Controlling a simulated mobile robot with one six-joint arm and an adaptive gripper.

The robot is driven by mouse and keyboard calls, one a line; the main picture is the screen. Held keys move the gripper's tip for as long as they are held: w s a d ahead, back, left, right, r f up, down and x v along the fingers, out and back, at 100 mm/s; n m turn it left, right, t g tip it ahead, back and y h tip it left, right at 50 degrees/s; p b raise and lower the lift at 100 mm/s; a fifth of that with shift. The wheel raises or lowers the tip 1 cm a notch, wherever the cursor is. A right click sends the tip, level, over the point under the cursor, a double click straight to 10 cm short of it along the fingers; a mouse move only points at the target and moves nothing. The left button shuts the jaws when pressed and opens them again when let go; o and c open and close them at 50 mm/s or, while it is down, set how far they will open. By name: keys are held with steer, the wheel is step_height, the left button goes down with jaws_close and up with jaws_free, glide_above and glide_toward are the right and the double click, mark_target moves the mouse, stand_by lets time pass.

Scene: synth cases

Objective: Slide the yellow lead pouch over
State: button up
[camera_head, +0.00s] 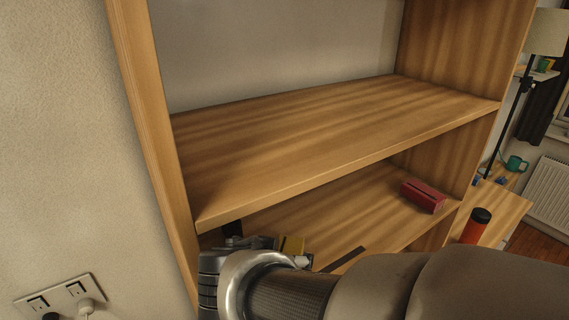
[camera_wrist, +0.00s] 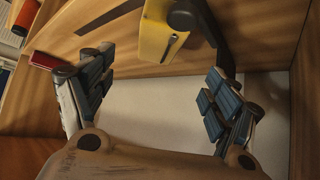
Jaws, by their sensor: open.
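The pouch looks apart from both fingers. In the head view my gripper is mostly hidden by my own wrist at the lower left of the shelf.
A red case (camera_head: 423,196) lies on the lower shelf (camera_head: 335,217) to the right; it also shows in the wrist view (camera_wrist: 43,61). A dark strip (camera_head: 344,259) lies near the front edge. The upper shelf (camera_head: 300,125) is empty. An orange cylinder with a black top (camera_head: 476,226) stands beyond the unit.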

mark_target(288, 244)
steer(key=shift+d, duration=0.1)
steer(key=b+x, duration=0.1)
steer(key=x, duration=1.1)
steer(key=shift+b, duration=0.35)
steer(key=shift+c, duration=0.2)
steer(key=c, duration=1.2)
steer(key=shift+o, duration=0.2)
steer(key=shift+s+f, duration=0.1)
steer(key=shift+f, duration=0.05)
